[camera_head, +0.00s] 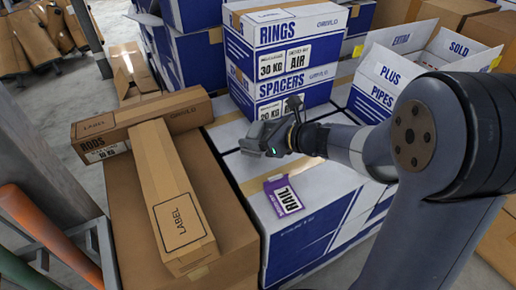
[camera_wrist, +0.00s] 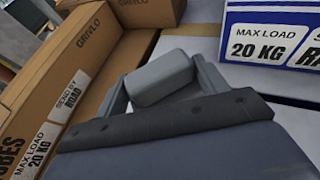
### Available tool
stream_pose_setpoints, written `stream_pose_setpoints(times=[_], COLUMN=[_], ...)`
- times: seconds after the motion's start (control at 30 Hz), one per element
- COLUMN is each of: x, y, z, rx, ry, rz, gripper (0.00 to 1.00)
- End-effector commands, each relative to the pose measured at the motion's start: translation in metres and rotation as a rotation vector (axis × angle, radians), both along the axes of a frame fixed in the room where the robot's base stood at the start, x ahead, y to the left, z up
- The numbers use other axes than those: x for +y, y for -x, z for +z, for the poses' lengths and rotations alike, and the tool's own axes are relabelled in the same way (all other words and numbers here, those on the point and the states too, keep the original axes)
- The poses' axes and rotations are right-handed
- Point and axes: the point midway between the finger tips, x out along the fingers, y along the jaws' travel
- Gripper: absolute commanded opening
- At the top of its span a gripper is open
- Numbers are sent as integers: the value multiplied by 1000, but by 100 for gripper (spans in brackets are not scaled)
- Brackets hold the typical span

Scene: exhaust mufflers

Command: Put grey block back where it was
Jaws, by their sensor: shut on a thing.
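The grey block (camera_wrist: 160,78) is between the two fingers of my gripper (camera_wrist: 160,82) in the wrist view, and the gripper is shut on it. In the head view my gripper (camera_head: 256,146) is above the white top of a large blue-and-white box (camera_head: 245,168), close to its left edge. The block there is small and dark against the gripper, so its outline is hard to make out. I cannot tell whether it touches the box top below.
A purple "RAIL" packet (camera_head: 285,197) lies on the box below my gripper. Long brown cartons (camera_head: 172,190) lie to the left. A stack of "RINGS" and "SPACERS" boxes (camera_head: 285,60) stands behind. An open white box (camera_head: 405,75) is at the right rear.

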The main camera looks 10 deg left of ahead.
Motion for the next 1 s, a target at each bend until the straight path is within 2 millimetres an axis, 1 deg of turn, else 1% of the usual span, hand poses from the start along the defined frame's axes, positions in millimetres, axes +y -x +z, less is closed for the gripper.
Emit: stream_pose_setpoints(times=[0.07,0.23,0.3,0.53,0.67,0.7,0.93,1.0], x=[0,0,0,0,0,0,0,0], y=[0,0,0,0,0,0,0,0], z=[-7,-33,-39,-37,-42,-41,-41,-41], rx=[2,4,3,0,0,0,0,0], ry=[-1,-1,0,-1,-1,0,0,0], rz=[-1,-2,-1,-1,-1,-1,-1,-1], gripper=[40,40,40,40,40,70,89,90])
